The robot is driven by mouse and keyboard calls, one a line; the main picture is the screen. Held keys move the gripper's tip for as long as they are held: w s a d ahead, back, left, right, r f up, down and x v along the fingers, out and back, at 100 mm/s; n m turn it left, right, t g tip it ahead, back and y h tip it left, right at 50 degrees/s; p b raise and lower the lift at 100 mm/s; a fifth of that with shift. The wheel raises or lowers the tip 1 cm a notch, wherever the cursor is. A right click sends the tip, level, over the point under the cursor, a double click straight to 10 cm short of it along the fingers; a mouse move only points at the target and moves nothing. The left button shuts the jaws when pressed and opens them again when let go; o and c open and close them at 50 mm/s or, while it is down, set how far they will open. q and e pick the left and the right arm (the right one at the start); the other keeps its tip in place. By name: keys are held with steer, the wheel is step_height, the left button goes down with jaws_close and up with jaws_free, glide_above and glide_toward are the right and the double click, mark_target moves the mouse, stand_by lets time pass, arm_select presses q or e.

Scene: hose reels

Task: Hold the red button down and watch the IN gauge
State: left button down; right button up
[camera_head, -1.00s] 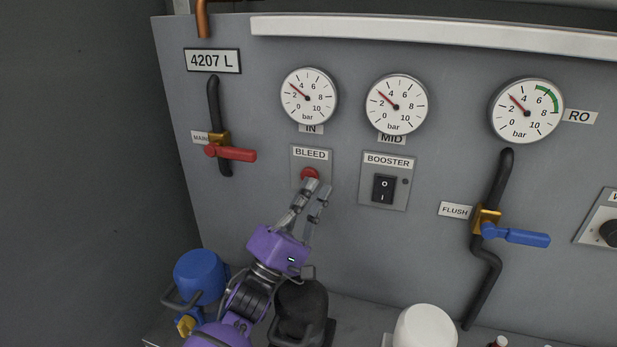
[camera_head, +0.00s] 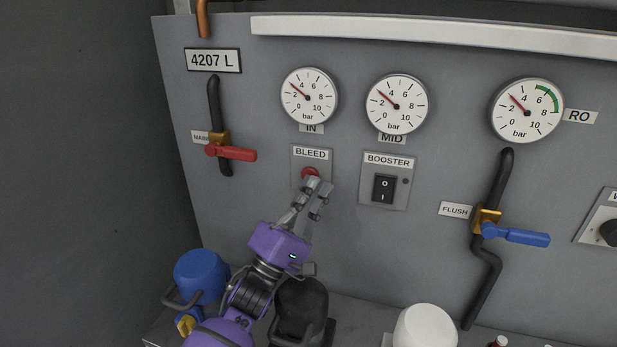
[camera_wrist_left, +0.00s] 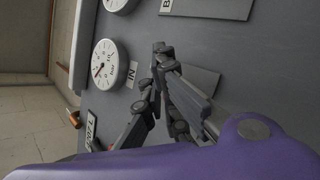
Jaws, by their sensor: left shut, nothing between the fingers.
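The red button (camera_head: 310,173) sits on the BLEED plate (camera_head: 299,164). My left gripper (camera_head: 320,186) is shut and empty, its tips at the lower right edge of the button and covering part of it. Whether they touch or press it I cannot tell. The fingers also show in the left wrist view (camera_wrist_left: 160,62), where the button is hidden. The IN gauge (camera_head: 309,95) is above the BLEED plate, its red needle between 2 and 4 bar. It also shows in the left wrist view (camera_wrist_left: 105,64). My right gripper is not in view.
The MID gauge (camera_head: 397,105) and the BOOSTER switch (camera_head: 384,188) are to the right. A red-handled valve (camera_head: 232,153) is to the left. A blue-handled valve (camera_head: 515,234) is farther right. Blue (camera_head: 201,275), black (camera_head: 301,305) and white (camera_head: 425,330) rounded objects stand below.

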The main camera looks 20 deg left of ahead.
arm_select(q)
steer(key=shift+w, duration=0.3)
stand_by(0.7)
steer(key=shift+d, duration=0.1)
stand_by(1.1)
steer(key=shift+f, duration=0.1)
stand_by(0.9)
steer(key=shift+s, duration=0.1)
steer(key=shift+s+d+f+p, duration=0.1)
steer(key=shift+s+p, duration=0.2)
steer(key=shift+s, duration=0.55)
steer(key=shift+s, duration=0.1)
